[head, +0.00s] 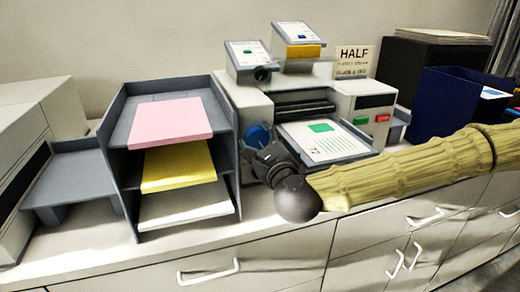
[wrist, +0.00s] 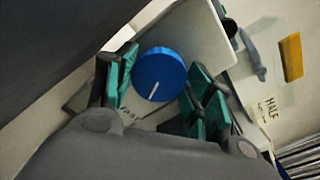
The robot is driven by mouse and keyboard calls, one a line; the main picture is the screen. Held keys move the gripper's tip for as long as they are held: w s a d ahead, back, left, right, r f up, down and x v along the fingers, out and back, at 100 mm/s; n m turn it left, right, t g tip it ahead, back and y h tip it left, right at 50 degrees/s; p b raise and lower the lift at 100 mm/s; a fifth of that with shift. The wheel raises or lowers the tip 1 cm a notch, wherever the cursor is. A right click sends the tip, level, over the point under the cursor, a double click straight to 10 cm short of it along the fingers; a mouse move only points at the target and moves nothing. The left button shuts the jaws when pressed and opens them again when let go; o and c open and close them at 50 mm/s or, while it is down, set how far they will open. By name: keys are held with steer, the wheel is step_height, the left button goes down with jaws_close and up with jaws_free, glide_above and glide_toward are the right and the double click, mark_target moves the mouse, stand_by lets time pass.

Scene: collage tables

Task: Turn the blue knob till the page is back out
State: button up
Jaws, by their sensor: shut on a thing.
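The blue knob (head: 258,134) is on the front of the pale machine (head: 345,92), at its left side. In the wrist view the round knob (wrist: 159,75) shows a white pointer line running toward its lower edge. My gripper (head: 266,155) is shut on the knob, with a green-padded finger on either side of it in the wrist view. The page (head: 330,147), white with a green block and lines of print, lies on the tray at the machine's front, below the dark roller slot (head: 303,108). Its far edge near the slot is hard to make out.
A grey rack (head: 228,178) with pink, yellow and white paper stands left of the machine. Green and red buttons (head: 382,118) sit on the machine's right front. A HALF sign (head: 354,60) stands behind. A dark blue bin (head: 440,110) is at right, behind my arm.

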steer(key=shift+m+b, duration=0.3)
steer(key=shift+m, duration=0.3)
steer(key=shift+r, duration=0.1)
steer(key=o, duration=1)
steer(key=shift+c, duration=0.2)
steer(key=shift+o, duration=0.3)
steer(key=shift+a, duration=0.1)
steer(key=shift+r, duration=0.1)
